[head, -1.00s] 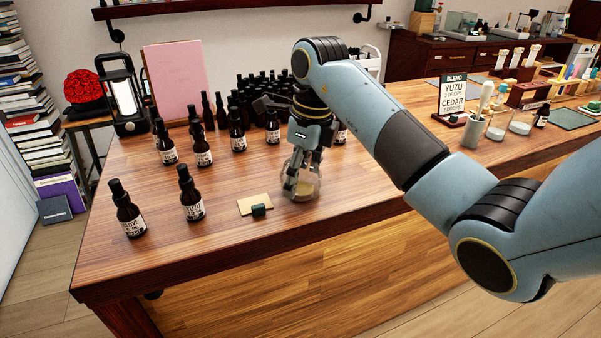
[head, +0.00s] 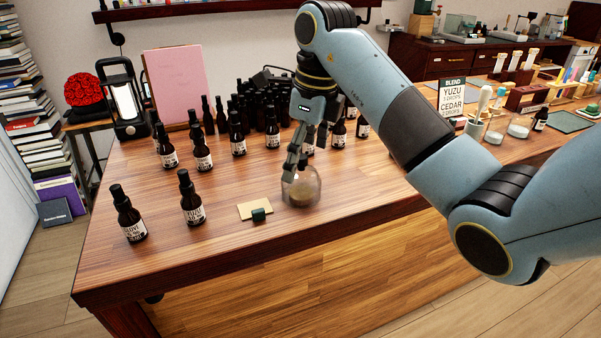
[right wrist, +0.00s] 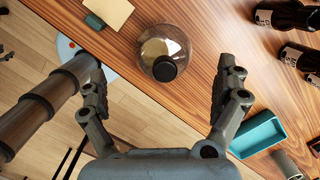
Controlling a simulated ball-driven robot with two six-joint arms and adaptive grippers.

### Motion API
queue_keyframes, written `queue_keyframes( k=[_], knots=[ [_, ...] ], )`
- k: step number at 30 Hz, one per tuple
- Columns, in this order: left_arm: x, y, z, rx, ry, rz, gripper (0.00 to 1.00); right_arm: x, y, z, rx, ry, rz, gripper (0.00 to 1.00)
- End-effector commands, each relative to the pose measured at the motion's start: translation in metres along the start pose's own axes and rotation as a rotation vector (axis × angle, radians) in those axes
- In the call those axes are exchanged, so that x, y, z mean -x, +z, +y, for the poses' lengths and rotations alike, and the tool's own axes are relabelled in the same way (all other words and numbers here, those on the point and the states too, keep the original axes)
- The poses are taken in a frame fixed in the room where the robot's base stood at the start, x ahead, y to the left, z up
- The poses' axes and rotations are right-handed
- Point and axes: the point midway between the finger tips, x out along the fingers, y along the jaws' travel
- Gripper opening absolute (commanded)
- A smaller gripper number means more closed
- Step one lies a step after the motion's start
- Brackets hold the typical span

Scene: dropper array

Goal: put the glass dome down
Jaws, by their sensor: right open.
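The glass dome (head: 303,188) stands on the wooden table near its front edge, to the right of a tan card. It is clear and rounded, and the right wrist view shows the dome (right wrist: 150,45) with a dark round knob (right wrist: 165,69). My right gripper (head: 303,155) is just above the dome, pointing down. In the right wrist view, its fingers (right wrist: 163,78) are spread wide with nothing between them, apart from the dome.
The tan card (head: 254,208) and a small dark green block (head: 259,215) lie left of the dome. Several dark dropper bottles (head: 191,198) stand left of and behind it. A teal tray (right wrist: 258,133) shows in the right wrist view.

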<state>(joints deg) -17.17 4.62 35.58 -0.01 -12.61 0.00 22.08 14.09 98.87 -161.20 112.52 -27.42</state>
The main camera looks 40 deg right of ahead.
Motion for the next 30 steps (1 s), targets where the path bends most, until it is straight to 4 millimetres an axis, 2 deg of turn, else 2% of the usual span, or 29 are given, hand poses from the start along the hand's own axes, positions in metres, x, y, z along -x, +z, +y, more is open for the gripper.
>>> queue_keyframes(
  k=[1,3,6,10,15,30],
  knots=[
    [-0.003,0.0,0.0,0.0,0.0,0.0,0.4,0.014,0.0,-0.002,0.001,-0.006,-0.004,1.0],
    [0.017,-0.002,-0.001,0.0,0.0,-0.001,0.4,0.034,0.0,0.0,-0.001,-0.001,0.001,1.0],
    [0.035,-0.004,-0.002,0.0,0.0,0.0,0.4,0.053,0.001,0.0,0.0,-0.001,0.0,1.0],
    [0.049,-0.005,-0.003,0.0,0.0,0.001,0.4,0.067,0.001,0.0,0.0,-0.001,0.0,1.0],
    [0.057,-0.006,-0.004,0.0,0.0,0.001,0.4,0.074,0.0,0.0,0.0,-0.001,0.0,1.0],
    [0.056,-0.007,-0.004,0.0,0.0,0.002,0.4,0.073,0.0,0.0,0.0,-0.001,0.0,1.0]
  ],
)
